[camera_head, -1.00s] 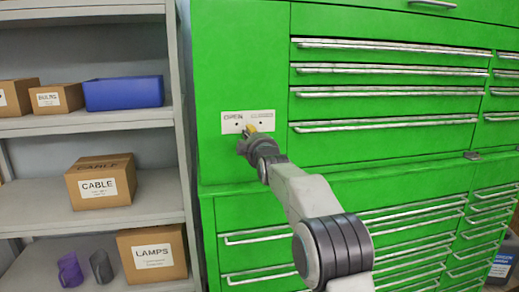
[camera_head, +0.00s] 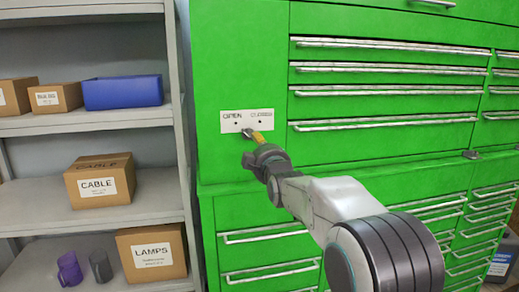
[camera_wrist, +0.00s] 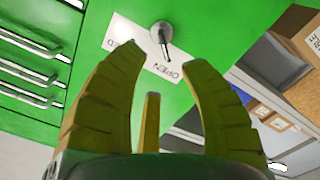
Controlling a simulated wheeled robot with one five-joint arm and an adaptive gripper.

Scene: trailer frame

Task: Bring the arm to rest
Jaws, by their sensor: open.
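My gripper (camera_head: 258,138) is in front of the green cabinet (camera_head: 232,60), just below a white label plate (camera_head: 232,122) reading OPEN and, less clearly, CLOSED. In the wrist view my gripper (camera_wrist: 164,56) is open, with its yellow fingers spread and nothing held between them. A small silver knob or key with a thin lever (camera_wrist: 162,38) sits on the plate beyond the fingertips, with a visible gap. Its lever points towards the word OPEN in the wrist view. In the head view the knob is partly hidden by my gripper.
A grey shelf unit (camera_head: 184,130) stands at left with a blue bin (camera_head: 123,92), a CABLE box (camera_head: 99,179), a LAMPS box (camera_head: 151,254) and mugs. Drawer handles (camera_head: 385,123) project from the cabinet at right. A dark container (camera_head: 499,262) stands at lower right.

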